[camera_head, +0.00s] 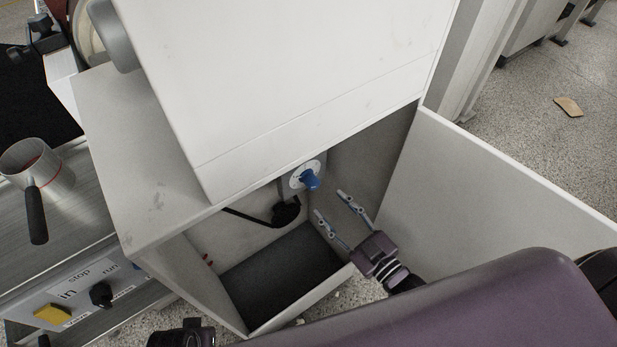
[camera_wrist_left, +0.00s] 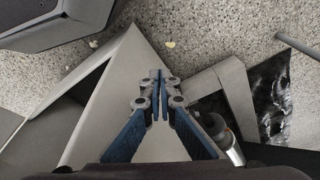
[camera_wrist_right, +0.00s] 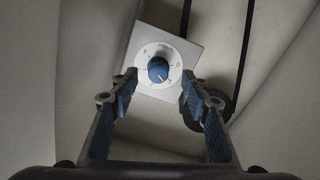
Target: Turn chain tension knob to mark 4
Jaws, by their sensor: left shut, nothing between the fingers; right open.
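The blue chain tension knob (camera_head: 311,179) sits on a white round dial inside the open cabinet. In the right wrist view the knob (camera_wrist_right: 158,68) is near the centre on a square light plate (camera_wrist_right: 190,50). Its pale pointer line appears to point down and slightly right; the dial marks are too small to read surely. My right gripper (camera_head: 329,202) is open, its fingers directed at the knob, with a gap between. In the right wrist view its fingertips (camera_wrist_right: 159,76) show either side of the dial, empty. My left gripper (camera_wrist_left: 158,76) is shut and empty, away from the knob.
The cabinet's side panel (camera_head: 500,190) stands right of my right gripper. A dark bin-like recess (camera_head: 280,270) lies below the knob, and a black cable (camera_head: 250,216) runs beside it. A handled pot (camera_head: 38,180) stands at left above a switch panel (camera_head: 85,285).

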